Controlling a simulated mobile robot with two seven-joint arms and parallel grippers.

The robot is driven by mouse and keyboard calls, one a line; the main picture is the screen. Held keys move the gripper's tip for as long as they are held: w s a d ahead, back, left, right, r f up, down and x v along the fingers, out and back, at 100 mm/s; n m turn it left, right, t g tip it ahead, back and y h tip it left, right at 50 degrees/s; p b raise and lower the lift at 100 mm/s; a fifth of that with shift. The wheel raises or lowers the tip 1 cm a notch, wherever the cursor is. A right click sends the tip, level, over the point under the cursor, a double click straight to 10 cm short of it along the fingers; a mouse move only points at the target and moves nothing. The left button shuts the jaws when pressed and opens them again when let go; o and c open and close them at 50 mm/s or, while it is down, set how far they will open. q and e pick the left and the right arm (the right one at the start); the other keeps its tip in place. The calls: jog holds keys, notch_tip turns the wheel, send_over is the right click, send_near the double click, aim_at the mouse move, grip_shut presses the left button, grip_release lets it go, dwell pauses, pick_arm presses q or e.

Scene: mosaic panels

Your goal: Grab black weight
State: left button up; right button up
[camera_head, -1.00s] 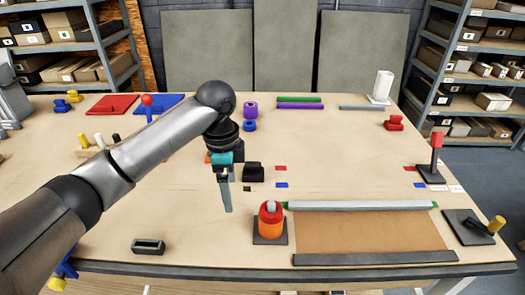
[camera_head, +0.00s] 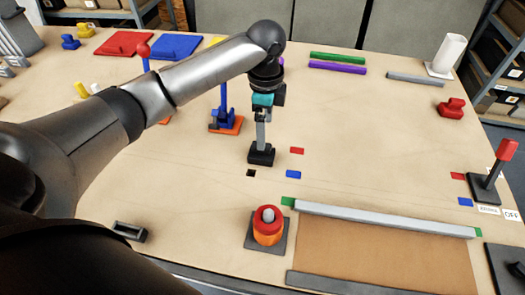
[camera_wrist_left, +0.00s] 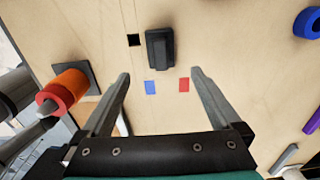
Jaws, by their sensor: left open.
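The black weight (camera_head: 261,155) is a small dark block with a raised top part, resting on the wooden table near the middle. My left gripper (camera_head: 262,138) points down and appears over or just behind the weight in the head view. In the left wrist view the weight (camera_wrist_left: 160,48) lies past the fingertips, roughly in line with the gap between them. The left gripper (camera_wrist_left: 160,76) is open and nothing is between its fingers. The weight is not held. My right gripper is not in view.
A red and orange ringed post (camera_head: 267,226) stands in front of the weight. Small red (camera_head: 297,151) and blue (camera_head: 293,174) patches lie right of it. A blue post on an orange base (camera_head: 226,124) stands to its left. A brown panel with grey bars (camera_head: 375,250) is front right.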

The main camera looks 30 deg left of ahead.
pick_arm(q)
notch_tip(320, 180, down, 4)
jog(key=shift+f, duration=0.25)
jog(key=f, duration=0.2)
jog(key=a+f, duration=0.1)
jog(key=f, duration=0.1)
jog(key=shift+s+f, duration=0.1)
jog(key=shift+f, duration=0.5)
grip_shut()
jog(key=shift+r, duration=0.1)
